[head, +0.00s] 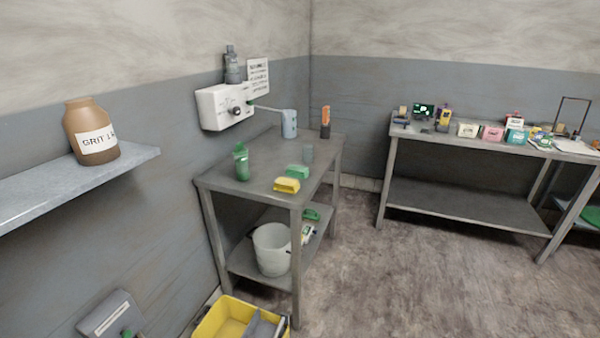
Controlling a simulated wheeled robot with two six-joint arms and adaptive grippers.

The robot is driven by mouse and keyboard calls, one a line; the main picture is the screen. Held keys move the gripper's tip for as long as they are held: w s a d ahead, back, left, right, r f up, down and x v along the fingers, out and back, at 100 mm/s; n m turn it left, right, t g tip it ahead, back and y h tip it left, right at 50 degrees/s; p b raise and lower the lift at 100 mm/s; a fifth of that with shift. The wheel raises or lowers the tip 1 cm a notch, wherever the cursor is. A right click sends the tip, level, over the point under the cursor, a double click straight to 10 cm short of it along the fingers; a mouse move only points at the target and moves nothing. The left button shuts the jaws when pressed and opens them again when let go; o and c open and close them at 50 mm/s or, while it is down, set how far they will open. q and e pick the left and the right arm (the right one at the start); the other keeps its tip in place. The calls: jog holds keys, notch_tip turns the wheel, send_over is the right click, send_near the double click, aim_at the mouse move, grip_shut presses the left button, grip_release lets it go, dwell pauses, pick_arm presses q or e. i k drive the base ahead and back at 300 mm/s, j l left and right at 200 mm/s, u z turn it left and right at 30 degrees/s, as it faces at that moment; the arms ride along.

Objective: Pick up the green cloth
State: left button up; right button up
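A small folded green cloth (298,172) lies on the top of the grey metal table (268,152), near its right edge. A similar yellow cloth (287,185) lies close to it, nearer the front edge. A green upright container (241,164) stands to the left on the same top. Another green item (311,214) lies on the table's lower shelf, too small to identify. Neither of my grippers is in view.
A blue-grey jug (289,124) and an orange-black item (325,122) stand at the table's back. Below are a white bucket (271,250) and a yellow bin (222,322). A brown jar (91,132) stands on the left shelf. The floor at right is clear.

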aim_at(292, 170)
jog(key=u, duration=2.85)
jog(key=k+l+u, duration=0.5)
jog(key=u, duration=0.3)
jog(key=k+l, duration=0.15)
jog(key=k, duration=0.35)
jog(key=k+l, duration=0.2)
jog(key=k, duration=0.25)
jog(key=k+l, duration=0.15)
jog(key=k, duration=0.35)
jog(key=k+l, duration=0.15)
jog(key=k, duration=0.3)
jog(key=k+l, duration=0.2)
jog(key=k, duration=0.3)
